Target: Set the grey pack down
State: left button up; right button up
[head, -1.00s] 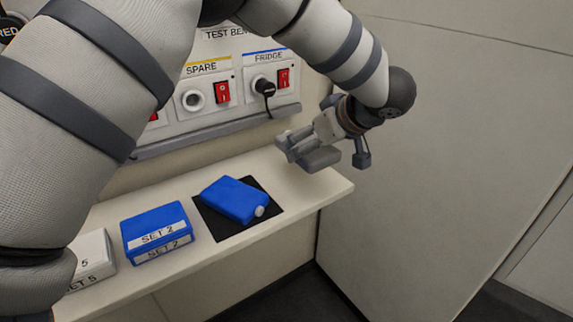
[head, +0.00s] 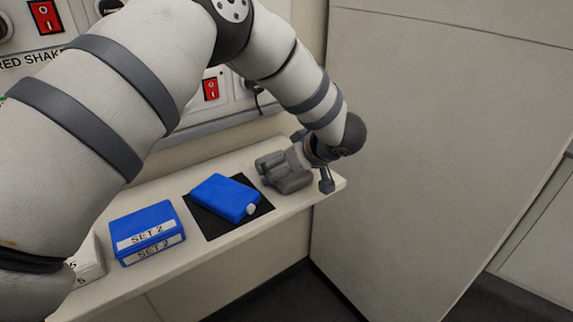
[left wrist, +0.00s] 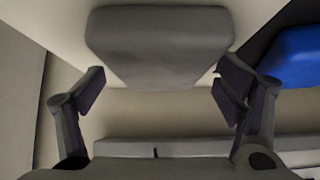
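The grey pack (head: 291,182) is at my left gripper (head: 283,170), low over the right end of the bench in the head view. In the left wrist view the pack (left wrist: 160,45) is a rounded grey block, with one finger of the left gripper (left wrist: 160,85) close at each side. I cannot tell whether the pack's underside touches the bench. My right gripper is not in view.
A blue pack (head: 225,197) lies on a black mat (head: 212,228) left of the gripper. The bench (head: 318,189) ends just right of the gripper, and a switch panel is behind.

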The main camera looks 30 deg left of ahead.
pick_arm(q)
jog(key=shift+r, duration=0.25)
jog(key=v, duration=1.2)
jog(key=shift+p, duration=0.45)
